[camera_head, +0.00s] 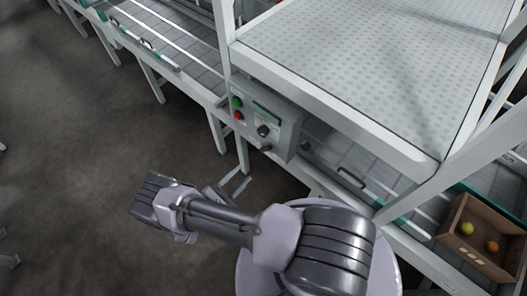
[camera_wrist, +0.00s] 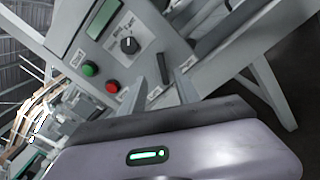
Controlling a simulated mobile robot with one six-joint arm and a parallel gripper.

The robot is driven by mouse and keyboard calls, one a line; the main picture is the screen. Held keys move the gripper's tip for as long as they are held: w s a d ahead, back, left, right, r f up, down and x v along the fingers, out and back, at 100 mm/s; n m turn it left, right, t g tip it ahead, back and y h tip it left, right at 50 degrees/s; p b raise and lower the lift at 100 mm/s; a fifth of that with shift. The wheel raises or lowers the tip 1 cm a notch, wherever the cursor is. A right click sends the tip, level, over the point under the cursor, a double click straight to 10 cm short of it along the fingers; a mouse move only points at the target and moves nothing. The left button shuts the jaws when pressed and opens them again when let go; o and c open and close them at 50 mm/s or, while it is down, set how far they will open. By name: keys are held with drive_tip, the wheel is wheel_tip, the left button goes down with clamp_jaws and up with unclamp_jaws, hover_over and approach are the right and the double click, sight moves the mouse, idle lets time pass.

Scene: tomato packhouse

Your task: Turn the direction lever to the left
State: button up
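The control panel (camera_head: 285,122) is a grey box on the conveyor frame. Its direction lever looks like a short black bar (camera_wrist: 162,68) below the round selector knob (camera_wrist: 129,45) in the wrist view. The lever shows small and dark on the panel's lower part in the head view (camera_head: 266,147). My gripper (camera_head: 242,184) is below the panel in the head view. In the wrist view its two grey fingers (camera_wrist: 163,88) are apart, with nothing held. The lever appears between and beyond the fingertips; I see no clear contact.
A perforated table top (camera_head: 375,65) overhangs the panel. A crate (camera_head: 470,262) with fruit stands at right. Floor (camera_head: 90,150) is open at left.

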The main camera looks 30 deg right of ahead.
sight(268, 150)
drive_tip(key=b+x, duration=0.1)
drive_tip(key=x, duration=1.2)
drive_tip(key=shift+d, duration=0.3)
clamp_jaws()
idle(0.5)
